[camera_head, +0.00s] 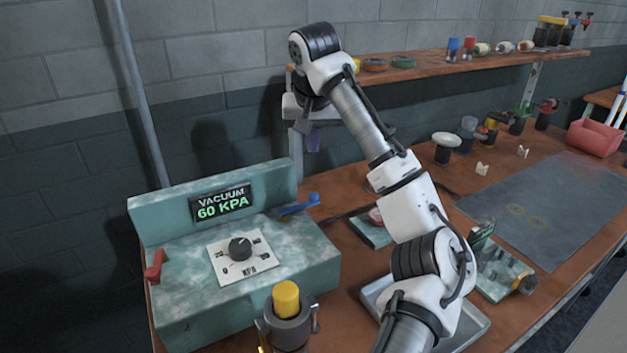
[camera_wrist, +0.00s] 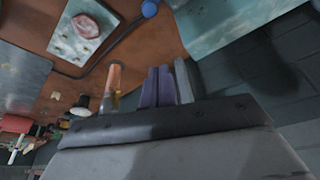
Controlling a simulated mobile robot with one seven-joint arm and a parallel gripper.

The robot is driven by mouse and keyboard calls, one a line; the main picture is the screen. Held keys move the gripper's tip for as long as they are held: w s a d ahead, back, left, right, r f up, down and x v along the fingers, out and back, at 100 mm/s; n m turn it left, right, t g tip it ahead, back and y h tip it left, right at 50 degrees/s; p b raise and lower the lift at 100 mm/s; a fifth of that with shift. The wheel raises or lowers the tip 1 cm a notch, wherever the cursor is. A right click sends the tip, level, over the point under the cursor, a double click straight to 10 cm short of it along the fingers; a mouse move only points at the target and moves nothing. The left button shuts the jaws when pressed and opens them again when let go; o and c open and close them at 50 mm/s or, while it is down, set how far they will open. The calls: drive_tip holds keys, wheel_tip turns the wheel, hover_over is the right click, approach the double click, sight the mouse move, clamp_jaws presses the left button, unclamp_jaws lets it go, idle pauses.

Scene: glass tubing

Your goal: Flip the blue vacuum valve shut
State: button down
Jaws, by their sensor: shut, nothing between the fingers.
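The blue vacuum valve (camera_head: 299,206) is a small lever with a round knob on the right end of the teal vacuum box (camera_head: 290,262). Its handle points right and slightly up. Its blue knob shows at the top edge of the wrist view (camera_wrist: 149,8). My gripper (camera_head: 314,140) hangs above and beyond the valve, apart from it. Its purple fingers (camera_wrist: 158,86) are shut with nothing between them. The box's display (camera_head: 222,203) reads "VACUUM 60 KPA".
A red lever (camera_head: 155,267) is on the box's left end, and a black dial (camera_head: 240,248) sits on top. A yellow-capped post (camera_head: 286,299) stands in front. A shelf (camera_head: 450,68) with several items runs along the wall. A dark mat (camera_head: 560,215) lies right.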

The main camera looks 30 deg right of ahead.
sight(299, 206)
wheel_tip(299, 206, down, 10)
drive_tip(key=p, duration=0.3)
drive_tip(key=shift+s+a+r, duration=0.15)
drive_tip(key=shift+s, duration=0.1)
idle(0.8)
